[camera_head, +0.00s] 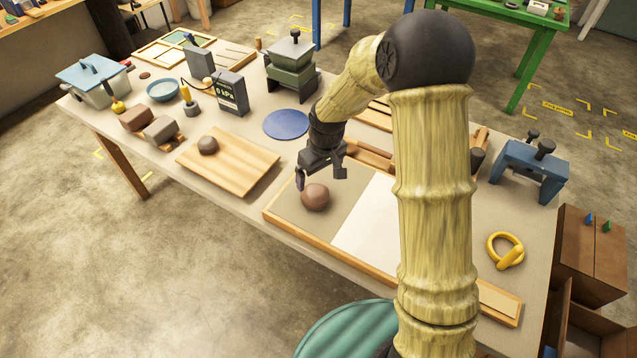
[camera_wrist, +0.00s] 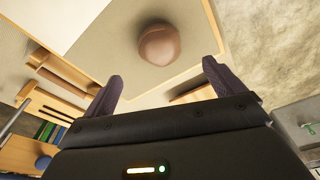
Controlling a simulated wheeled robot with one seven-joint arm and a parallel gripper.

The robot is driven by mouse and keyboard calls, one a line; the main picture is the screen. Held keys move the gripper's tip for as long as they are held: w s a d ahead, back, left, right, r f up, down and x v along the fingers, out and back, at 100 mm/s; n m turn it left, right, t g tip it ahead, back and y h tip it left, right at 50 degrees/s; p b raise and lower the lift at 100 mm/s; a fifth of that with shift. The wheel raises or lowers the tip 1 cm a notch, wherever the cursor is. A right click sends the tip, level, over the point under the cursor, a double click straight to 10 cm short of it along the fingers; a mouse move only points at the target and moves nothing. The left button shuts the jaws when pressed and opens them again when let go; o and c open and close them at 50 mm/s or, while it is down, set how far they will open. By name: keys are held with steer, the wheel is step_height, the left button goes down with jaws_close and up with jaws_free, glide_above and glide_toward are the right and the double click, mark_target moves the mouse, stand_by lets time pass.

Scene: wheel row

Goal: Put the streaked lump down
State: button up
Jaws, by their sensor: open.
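A reddish-brown rounded lump (camera_head: 315,197) rests on the grey left part of a wood-framed tray (camera_head: 292,232). I take it for the streaked lump; faint bands show on it in the wrist view (camera_wrist: 160,46). My gripper (camera_head: 320,176) is open and empty, just above and behind the lump. In the wrist view the lump lies beyond and between the dark fingertips (camera_wrist: 163,73), with a gap to both. A darker, grey-brown lump (camera_head: 208,145) sits on a wooden board (camera_head: 243,170) to the left.
A white sheet (camera_head: 365,225) covers the tray's middle. A blue disc (camera_head: 286,124) lies behind. A blue clamp stand (camera_head: 530,168) and yellow ring (camera_head: 505,250) are at right.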

steer(key=shift+r, duration=0.65)
steer(key=shift+s+d, duration=0.1)
steer(key=s+d+r+m, duration=0.3)
steer(key=s+d, duration=0.3)
steer(key=s, duration=0.3)
steer(key=s+d+r+m+t+h, duration=0.1)
steer(key=s+d+r+m, duration=0.2)
steer(key=s+d, duration=0.3)
steer(key=s+r, duration=0.1)
steer(key=s, duration=0.2)
steer(key=shift+d+m, duration=0.15)
steer(key=shift+m, duration=0.25)
